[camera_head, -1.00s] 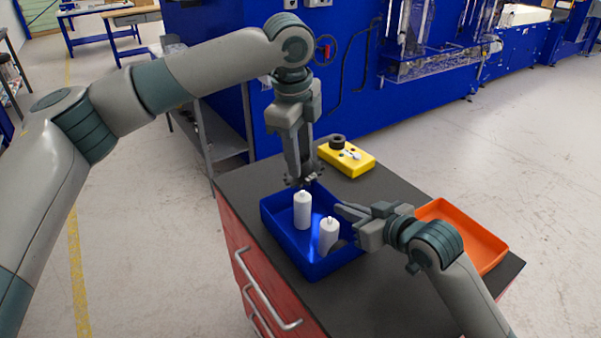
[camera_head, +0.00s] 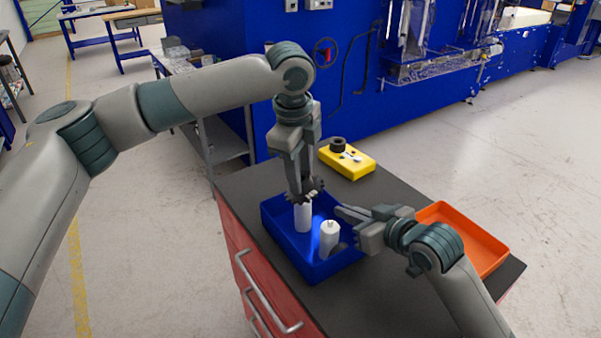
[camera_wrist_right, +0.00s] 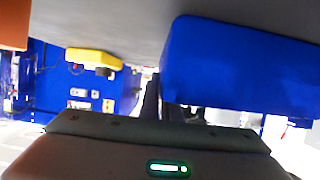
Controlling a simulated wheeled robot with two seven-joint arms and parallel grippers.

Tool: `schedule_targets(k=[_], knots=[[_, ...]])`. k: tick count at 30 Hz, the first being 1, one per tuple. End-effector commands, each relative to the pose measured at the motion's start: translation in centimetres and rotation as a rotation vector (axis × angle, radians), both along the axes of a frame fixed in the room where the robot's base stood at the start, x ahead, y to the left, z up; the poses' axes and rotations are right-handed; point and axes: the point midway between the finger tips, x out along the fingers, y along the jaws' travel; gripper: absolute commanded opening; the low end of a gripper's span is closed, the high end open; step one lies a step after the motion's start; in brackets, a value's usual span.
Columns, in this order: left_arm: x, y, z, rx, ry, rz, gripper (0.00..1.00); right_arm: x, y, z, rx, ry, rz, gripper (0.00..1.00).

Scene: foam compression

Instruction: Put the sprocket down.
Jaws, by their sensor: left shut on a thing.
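A dark toothed sprocket (camera_head: 311,190) is in my left gripper (camera_head: 303,192) in the head view. The gripper points down and is shut on the sprocket. The sprocket is over the rear white bottle-shaped piece (camera_head: 303,218) and covers its top; I cannot tell whether they touch. A second white piece (camera_head: 329,238) stands upright in the same blue bin (camera_head: 283,251). My right gripper (camera_head: 345,213) is over the bin's right edge, beside the second piece; its finger gap is unclear. The blue bin also fills the upper right of the right wrist view (camera_wrist_right: 235,65).
An orange tray (camera_head: 484,244) lies to the right. The dark tabletop (camera_head: 400,193) between box and tray is clear.

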Motion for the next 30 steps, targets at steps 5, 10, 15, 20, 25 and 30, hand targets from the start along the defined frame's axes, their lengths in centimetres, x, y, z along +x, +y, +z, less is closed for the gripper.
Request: schedule_targets(k=[5,10,15,20,25,30], knots=[[0.0,0.0,-0.3,0.0,-0.001,0.0,0.0,0.0,0.0,0.0,-0.001,0.001,0.0,0.0],[0.0,0.0,-0.7,0.0,-0.001,0.0,0.0,0.0,0.0,0.0,-0.001,0.001,0.0,0.0],[0.0,0.0,-1.1,0.0,-0.001,0.0,0.0,0.0,0.0,0.0,-0.001,0.001,0.0,0.0],[0.0,0.0,-1.2,0.0,0.0,0.0,0.38,0.0,0.0,0.0,-0.001,0.001,0.0,0.0],[0.0,0.0,-1.2,0.0,0.0,0.0,0.52,0.0,0.0,0.0,-0.001,0.001,0.0,0.0],[0.0,0.0,-1.2,0.0,0.0,0.0,0.52,0.0,0.0,0.0,-0.001,0.001,0.0,0.0]])
